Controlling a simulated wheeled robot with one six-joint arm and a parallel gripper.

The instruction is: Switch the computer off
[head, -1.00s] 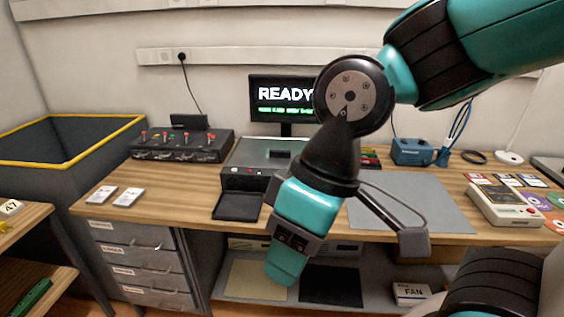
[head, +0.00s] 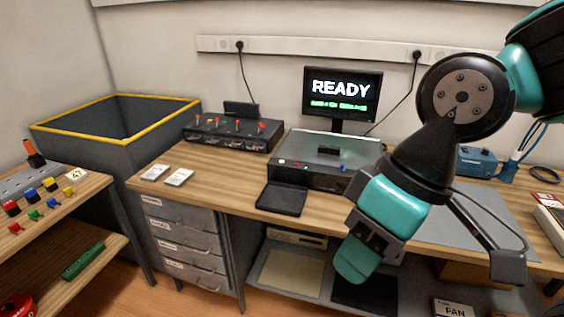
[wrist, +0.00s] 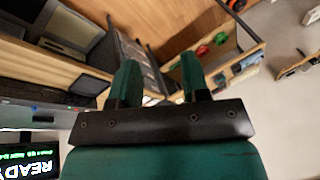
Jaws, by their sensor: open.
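The computer (head: 322,152) is a flat dark grey case on the desk, with small red, green and blue spots on its front edge. Behind it stands a monitor (head: 343,92) that reads READY in white above a green line. The monitor also shows upside down in the wrist view (wrist: 30,162). My arm hangs in front of the computer's right end and hides part of it. In the wrist view my gripper (wrist: 158,75) is open, with two teal fingers apart and nothing between them.
A black tray (head: 282,198) lies in front of the computer. A box with red-topped switches (head: 234,134) stands to its left, near two white cards (head: 167,175). A yellow-rimmed bin (head: 115,120) and a wooden shelf (head: 60,215) with coloured parts are at left. A grey mat (head: 465,222) lies at right.

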